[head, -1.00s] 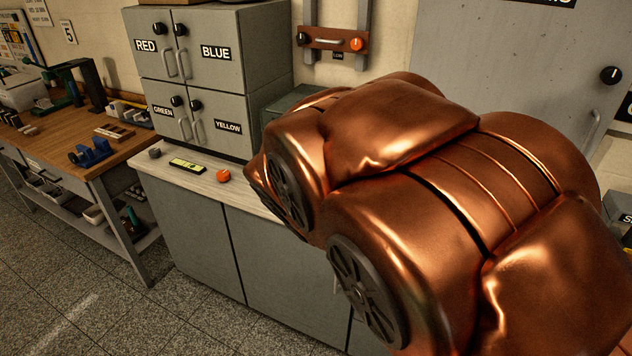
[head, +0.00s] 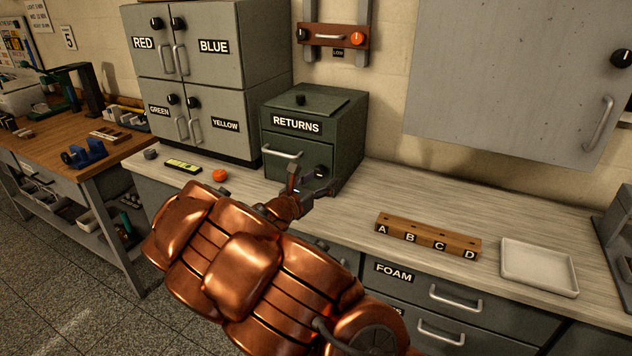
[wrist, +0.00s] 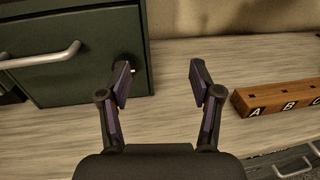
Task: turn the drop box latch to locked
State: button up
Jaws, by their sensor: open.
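The dark green drop box (head: 345,135), labelled RETURNS, stands on the counter in the head view. Its latch (head: 320,171) is a dark knob low on the right of its front, below and right of the bar handle (head: 281,153). My gripper (head: 311,183) is open and empty, close in front of the latch. In the wrist view the box front (wrist: 75,75) fills the upper left. There my open gripper (wrist: 159,81) has its left finger over the box's lower right corner. That finger mostly hides the latch, so its setting and any contact cannot be told.
A wooden block (head: 428,238) marked A to D and a white tray (head: 538,268) lie to the right on the counter. Grey cabinets (head: 270,50) stand left of the box. An orange round object (head: 220,175) lies in front of them. Counter between box and block is clear.

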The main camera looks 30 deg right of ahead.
aim_at(317, 174)
jog(key=w+f+n, duration=0.1)
jog(key=w+a+f+n+t, duration=0.1)
jog(key=w+a+f+n+t+y, duration=0.1)
jog(key=w, duration=0.1)
jog(key=shift+a+f, duration=0.1)
jog(key=shift+f, duration=0.25)
jog(key=shift+w, duration=0.15)
jog(key=shift+x, duration=3.75)
jog(key=shift+n+p, duration=0.3)
jog(key=shift+p, duration=0.05)
jog(key=c, duration=1.1)
